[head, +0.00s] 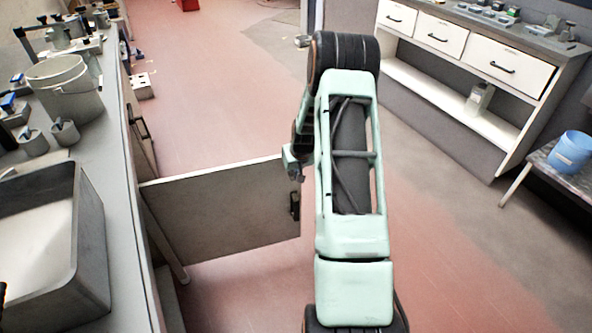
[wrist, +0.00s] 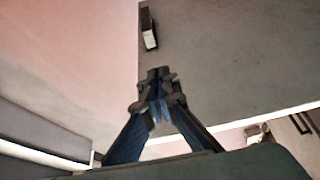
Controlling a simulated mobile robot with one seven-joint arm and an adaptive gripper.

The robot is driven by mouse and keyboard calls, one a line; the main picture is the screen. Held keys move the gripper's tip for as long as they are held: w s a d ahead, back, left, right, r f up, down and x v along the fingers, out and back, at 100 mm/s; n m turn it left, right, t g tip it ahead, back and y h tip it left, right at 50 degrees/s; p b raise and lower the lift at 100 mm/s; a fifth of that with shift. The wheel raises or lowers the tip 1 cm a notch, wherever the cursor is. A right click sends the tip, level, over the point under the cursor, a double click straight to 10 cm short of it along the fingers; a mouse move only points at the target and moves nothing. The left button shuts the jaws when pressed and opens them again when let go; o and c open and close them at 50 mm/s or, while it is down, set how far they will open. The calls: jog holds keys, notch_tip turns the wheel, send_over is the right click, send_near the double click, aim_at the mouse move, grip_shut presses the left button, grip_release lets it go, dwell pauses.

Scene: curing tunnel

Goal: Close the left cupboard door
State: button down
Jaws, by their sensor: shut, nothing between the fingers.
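The left cupboard door (head: 220,215) is a grey panel swung wide open, standing out from the counter across the floor. Its dark handle (head: 294,205) is near the free edge, and it also shows in the wrist view (wrist: 149,27). My gripper (head: 290,168) is at the top of the door's free edge, partly hidden by my arm. In the wrist view my gripper (wrist: 158,78) is shut and empty, with its tips over the door's face (wrist: 225,60), just below the handle. I cannot tell whether the tips touch the door.
The counter (head: 122,200) on the left holds a sink (head: 90,250), a grey bucket (head: 65,88) and small tools. Another cupboard door with a handle (head: 140,122) is farther along. White drawers (head: 440,35) and a blue bucket (head: 570,152) stand right. The red floor between is mostly clear.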

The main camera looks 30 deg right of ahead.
jog(key=shift+w+d+f, duration=0.1)
jog(key=shift+w+d, duration=0.15)
jog(key=shift+w, duration=0.8)
jog(key=shift+w+d+f, duration=0.1)
jog(key=shift+w+d, duration=0.15)
jog(key=shift+w, duration=0.75)
